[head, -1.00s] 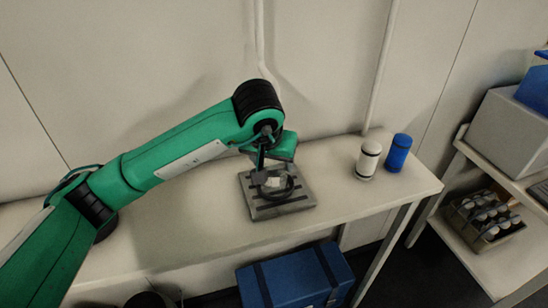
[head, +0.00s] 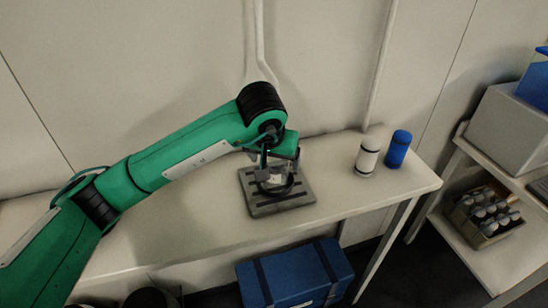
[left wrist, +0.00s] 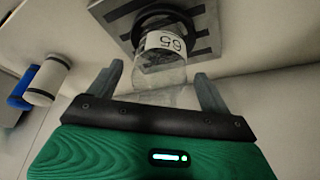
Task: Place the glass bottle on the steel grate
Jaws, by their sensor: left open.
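The clear glass bottle (head: 279,178) has a white label, which reads 65 in the left wrist view (left wrist: 161,62). It appears to stand on the steel grate (head: 260,208), a flat slotted grey plate on the bench. A dark ring lies around the bottle's lower part; the grate also shows in the left wrist view (left wrist: 207,28). My left gripper (head: 269,164) is open above the grate, at the bottle's upper end. In the left wrist view its fingers (left wrist: 160,88) are spread to either side of the bottle's near end with gaps. My right gripper is not in view.
A white cylinder (head: 367,157) and a blue cylinder (head: 398,149) stand to the right on the bench (head: 345,190). A blue case (head: 293,277) is below. A shelf at right holds a crate (head: 485,218) of several bottles. The wall is close behind.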

